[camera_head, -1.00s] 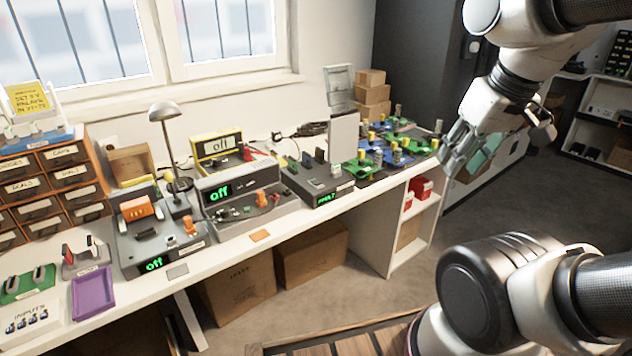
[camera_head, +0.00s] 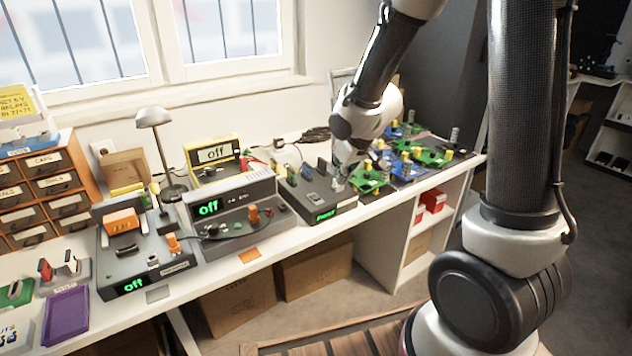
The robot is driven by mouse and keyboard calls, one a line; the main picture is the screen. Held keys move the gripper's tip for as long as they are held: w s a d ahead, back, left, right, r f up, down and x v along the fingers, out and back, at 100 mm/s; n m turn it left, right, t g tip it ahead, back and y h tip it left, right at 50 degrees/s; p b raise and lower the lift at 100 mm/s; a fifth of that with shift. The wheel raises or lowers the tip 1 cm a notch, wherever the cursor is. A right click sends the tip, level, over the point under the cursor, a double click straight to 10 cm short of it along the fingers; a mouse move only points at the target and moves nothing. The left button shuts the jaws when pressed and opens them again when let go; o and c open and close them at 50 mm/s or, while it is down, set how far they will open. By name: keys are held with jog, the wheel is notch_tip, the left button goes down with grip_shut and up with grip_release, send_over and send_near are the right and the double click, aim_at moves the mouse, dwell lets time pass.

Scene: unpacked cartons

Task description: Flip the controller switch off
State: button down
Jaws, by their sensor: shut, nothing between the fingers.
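A dark grey box (camera_head: 318,198) with a lit green display (camera_head: 325,215) on its front stands on the bench, right of the units reading "off". The display text is too small to read surely. The box has several upright dark parts and a small light square part (camera_head: 313,197) on top. I cannot tell for sure whether it is the controller, or which part is its switch. My gripper (camera_head: 341,181) is shut and empty, pointing down at the right end of this box. The wrist partly hides its fingers, and I cannot tell whether they touch the box.
Green and blue boards (camera_head: 432,157) lie right of my gripper.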

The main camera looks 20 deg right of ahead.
jog(key=shift+t+y, duration=0.5)
jog(key=shift+t, duration=0.3)
jog(key=w+a+r, duration=0.2)
jog(key=w, duration=0.1)
jog(key=shift+r, duration=0.25)
jog(key=shift+w, duration=0.1)
send_over(317, 197)
notch_tip(317, 197, down, 8)
jog(key=shift+w, duration=0.1)
notch_tip(317, 197, down, 2)
jog(key=shift+f, duration=0.25)
jog(key=shift+s+f, duration=0.2)
jog(key=shift+f, duration=0.5)
